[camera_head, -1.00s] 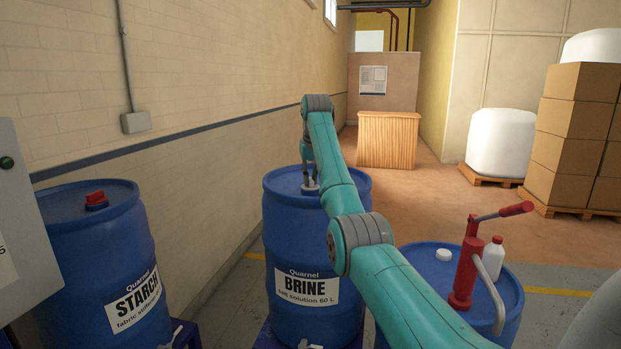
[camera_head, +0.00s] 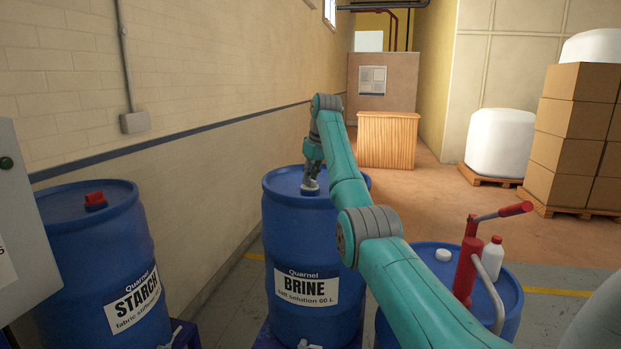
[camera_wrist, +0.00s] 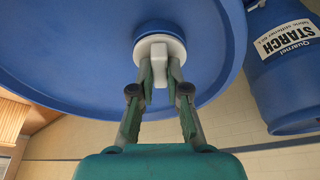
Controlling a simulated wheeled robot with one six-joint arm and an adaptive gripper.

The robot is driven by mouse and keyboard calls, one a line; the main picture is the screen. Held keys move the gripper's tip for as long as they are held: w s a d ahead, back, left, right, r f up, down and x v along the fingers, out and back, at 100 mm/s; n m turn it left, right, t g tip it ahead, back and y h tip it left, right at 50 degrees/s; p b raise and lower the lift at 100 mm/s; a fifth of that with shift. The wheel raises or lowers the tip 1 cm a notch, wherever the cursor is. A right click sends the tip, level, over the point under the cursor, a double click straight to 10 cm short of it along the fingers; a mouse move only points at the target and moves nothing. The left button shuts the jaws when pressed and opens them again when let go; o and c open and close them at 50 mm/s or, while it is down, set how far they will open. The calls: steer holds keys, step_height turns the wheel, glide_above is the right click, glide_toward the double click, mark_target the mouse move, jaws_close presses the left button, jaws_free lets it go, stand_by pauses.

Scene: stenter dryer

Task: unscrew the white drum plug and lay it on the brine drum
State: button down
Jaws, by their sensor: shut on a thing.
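The blue brine drum (camera_head: 330,235) stands upright in the middle of the head view, its label facing me. The white drum plug (camera_head: 310,192) is at the top of this drum, under my gripper (camera_head: 311,182). In the wrist view the plug (camera_wrist: 161,44) is a round white disc with a raised grip bar. My gripper (camera_wrist: 160,74) is shut on that bar, one finger on each side. The plug looks level with the drum top (camera_wrist: 90,50); I cannot tell whether it is still threaded in.
A blue starch drum (camera_head: 120,260) with a red cap stands at the left. A blue drum at the right (camera_head: 510,300) carries a red hand pump (camera_head: 465,270), a white cap (camera_head: 443,255) and a white bottle (camera_head: 493,257). The wall runs close behind the drums.

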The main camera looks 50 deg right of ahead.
steer(key=n+y, duration=0.1)
steer(key=n, duration=0.4)
steer(key=c, duration=1.1)
jaws_free()
steer(key=shift+d, duration=0.1)
steer(key=shift+c, duration=0.6)
steer(key=shift+r, duration=0.1)
steer(key=shift+r, duration=1.9)
